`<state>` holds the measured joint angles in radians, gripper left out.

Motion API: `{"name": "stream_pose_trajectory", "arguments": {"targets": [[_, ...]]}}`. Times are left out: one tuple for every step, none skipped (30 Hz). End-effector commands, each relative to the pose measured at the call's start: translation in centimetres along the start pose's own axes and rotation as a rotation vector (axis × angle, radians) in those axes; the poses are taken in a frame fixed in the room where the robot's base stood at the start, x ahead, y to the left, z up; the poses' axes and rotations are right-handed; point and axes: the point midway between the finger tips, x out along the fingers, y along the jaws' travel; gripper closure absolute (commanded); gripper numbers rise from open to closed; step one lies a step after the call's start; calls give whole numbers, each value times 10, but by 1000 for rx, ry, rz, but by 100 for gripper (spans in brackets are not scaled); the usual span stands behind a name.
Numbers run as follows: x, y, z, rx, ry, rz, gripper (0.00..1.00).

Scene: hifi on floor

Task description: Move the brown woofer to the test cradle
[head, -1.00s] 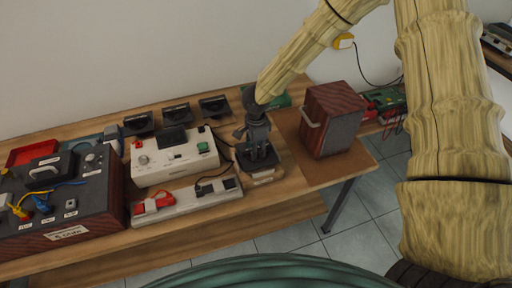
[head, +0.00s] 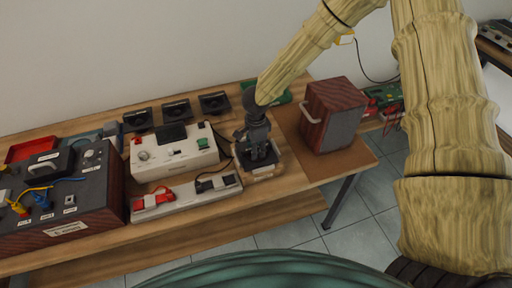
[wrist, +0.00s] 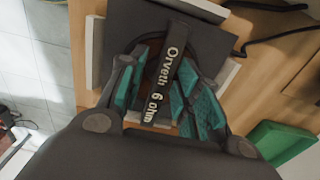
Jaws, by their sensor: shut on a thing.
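My gripper (head: 258,155) points down over a low wooden cradle (head: 266,177) near the table's front edge. In the wrist view my gripper (wrist: 158,95) is shut on the dark bar lettered "Orvetti 6 ohm" of the woofer (wrist: 172,60). The woofer has a dark square plate, and a brown ring shows partly behind the bar. Pale rails stand around the plate, close to its edges. I cannot tell whether the plate rests on the cradle or hangs just above it. The fingers hide part of the woofer.
Several dark units (head: 176,109) line the table's back. A white tester (head: 175,155) and a tray (head: 187,201) with red and black clips stand left of the gripper. A red-brown cabinet (head: 333,113) with a handle stands right on a brown mat. A green object (head: 281,93) lies behind.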

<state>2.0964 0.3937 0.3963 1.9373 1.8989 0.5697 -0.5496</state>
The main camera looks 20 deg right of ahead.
Motion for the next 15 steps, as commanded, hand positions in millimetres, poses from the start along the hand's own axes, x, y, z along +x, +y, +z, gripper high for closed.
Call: {"name": "stream_pose_trajectory", "arguments": {"targets": [[0, -1, 0, 0, -1, -2, 100], [0, -1, 0, 0, -1, -2, 100], [0, -1, 0, 0, -1, -2, 100], [0, -1, 0, 0, -1, -2, 100], [0, -1, 0, 0, 0, -2, 100], [0, -1, 0, 0, 0, -2, 100], [0, -1, 0, 0, 0, -2, 100], [0, -1, 0, 0, 0, -2, 100], [0, -1, 0, 0, 0, -2, 100], [0, -1, 0, 0, 0, -2, 100], [0, -1, 0, 0, 0, -2, 62], [0, -1, 0, 0, 0, -2, 54], [0, -1, 0, 0, 0, -2, 49], [0, -1, 0, 0, 0, -2, 43], [0, -1, 0, 0, 0, -2, 42]]}}
